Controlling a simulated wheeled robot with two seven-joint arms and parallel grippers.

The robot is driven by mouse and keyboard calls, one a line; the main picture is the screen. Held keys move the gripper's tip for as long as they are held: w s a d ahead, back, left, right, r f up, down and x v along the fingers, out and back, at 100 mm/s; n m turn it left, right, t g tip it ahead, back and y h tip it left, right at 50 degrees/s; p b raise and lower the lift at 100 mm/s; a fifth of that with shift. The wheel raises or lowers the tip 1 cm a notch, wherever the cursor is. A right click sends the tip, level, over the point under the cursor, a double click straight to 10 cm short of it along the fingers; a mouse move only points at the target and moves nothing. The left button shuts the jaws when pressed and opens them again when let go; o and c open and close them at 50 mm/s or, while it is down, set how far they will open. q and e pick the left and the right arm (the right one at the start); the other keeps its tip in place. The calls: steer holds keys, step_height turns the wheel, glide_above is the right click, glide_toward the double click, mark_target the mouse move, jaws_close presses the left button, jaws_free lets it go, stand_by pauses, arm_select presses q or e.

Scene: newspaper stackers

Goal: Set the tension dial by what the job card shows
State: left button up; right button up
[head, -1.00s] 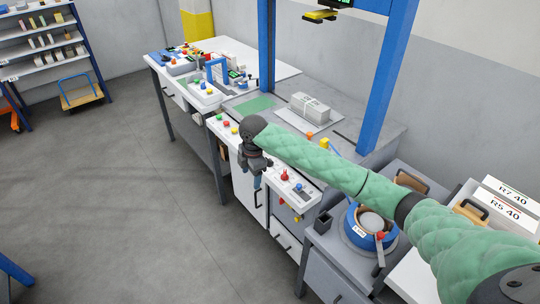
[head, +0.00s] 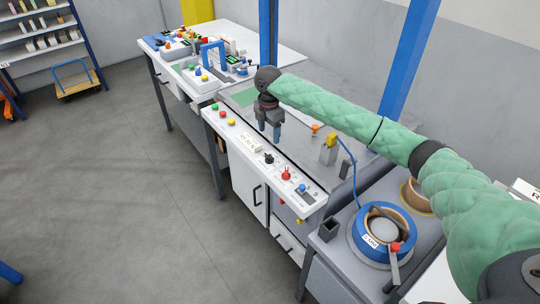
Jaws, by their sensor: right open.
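The white control panel (head: 236,139) runs along the front of the strapping machine. It carries green, yellow and red buttons at its left end, then a black knob (head: 268,158), a red knob (head: 286,173) and a small blue knob (head: 302,188) beside a dark plate. I cannot tell which knob is the tension dial, and I cannot pick out the job card. My left gripper is not in view.
Blue posts (head: 408,62) rise behind. A blue strap reel (head: 366,235) sits on the right cabinet. A cluttered white table (head: 265,57) stands further left. The floor in front is clear.

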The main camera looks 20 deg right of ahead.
mark_target(269, 155)
arm_select(q)
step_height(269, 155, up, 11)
steer(key=b, duration=0.2)
arm_select(e)
step_height(269, 155, down, 3)
steer(key=shift+f, duration=0.15)
steer(key=shift+w+d+f, duration=0.1)
steer(key=shift+f, duration=0.5)
arm_select(q)
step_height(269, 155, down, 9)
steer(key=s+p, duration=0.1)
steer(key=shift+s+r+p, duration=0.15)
steer(key=shift+p, duration=0.25)
arm_select(e)
steer(key=shift+f, duration=3.35)
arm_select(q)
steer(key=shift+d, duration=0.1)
arm_select(e)
steer(key=shift+c, duration=0.3)
steer(key=c, duration=0.9)
